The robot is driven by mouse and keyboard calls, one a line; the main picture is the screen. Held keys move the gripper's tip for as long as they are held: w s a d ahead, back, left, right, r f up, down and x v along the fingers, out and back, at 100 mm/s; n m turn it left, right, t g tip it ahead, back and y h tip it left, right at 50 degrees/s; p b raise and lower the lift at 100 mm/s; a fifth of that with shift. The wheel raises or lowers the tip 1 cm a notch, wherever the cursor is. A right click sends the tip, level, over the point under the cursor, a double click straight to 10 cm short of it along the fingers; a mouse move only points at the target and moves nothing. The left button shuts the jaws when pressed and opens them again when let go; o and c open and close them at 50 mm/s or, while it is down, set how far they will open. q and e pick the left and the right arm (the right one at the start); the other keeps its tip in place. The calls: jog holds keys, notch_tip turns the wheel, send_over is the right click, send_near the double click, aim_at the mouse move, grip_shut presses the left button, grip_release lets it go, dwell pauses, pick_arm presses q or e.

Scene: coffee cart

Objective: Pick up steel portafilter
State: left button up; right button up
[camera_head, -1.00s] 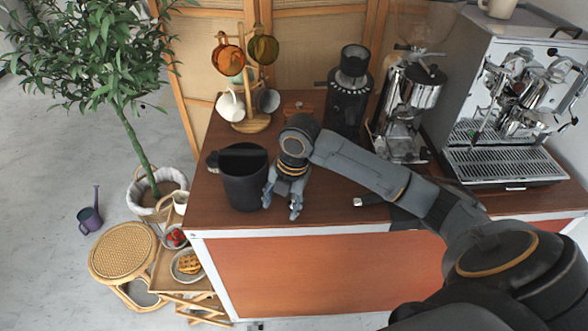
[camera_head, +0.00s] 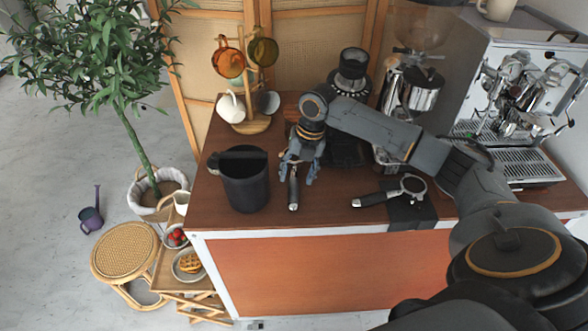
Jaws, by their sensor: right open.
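My right gripper (camera_head: 300,174) is open, pointing down over the counter just right of the black bin. A dark handle with a silver end (camera_head: 293,192) lies on the counter between or just below its fingers; its far end is hidden by the gripper, so I cannot tell whether it is a portafilter. I cannot tell if the fingers touch it. A portafilter with a steel ring head (camera_head: 414,187) and dark handle (camera_head: 376,199) lies further right, its head over a black mat (camera_head: 408,215). My left gripper is not in view.
The black bin (camera_head: 246,188) stands close to the left of my right gripper. Behind are a wooden mug stand (camera_head: 250,124) with cups and a dark grinder (camera_head: 354,70). A steel espresso machine (camera_head: 520,100) stands at the right. The counter's front edge is close.

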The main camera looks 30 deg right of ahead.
aim_at(294, 187)
jog(key=f, duration=0.1)
jog(key=f+p, duration=0.1)
jog(key=f, duration=0.1)
jog(key=f+p, duration=0.1)
jog(key=shift+a+f, duration=0.15)
jog(key=shift+a, duration=0.2)
jog(key=shift+w+f, duration=0.1)
jog(key=shift+f, duration=0.45)
grip_shut()
jog(key=shift+r, duration=0.15)
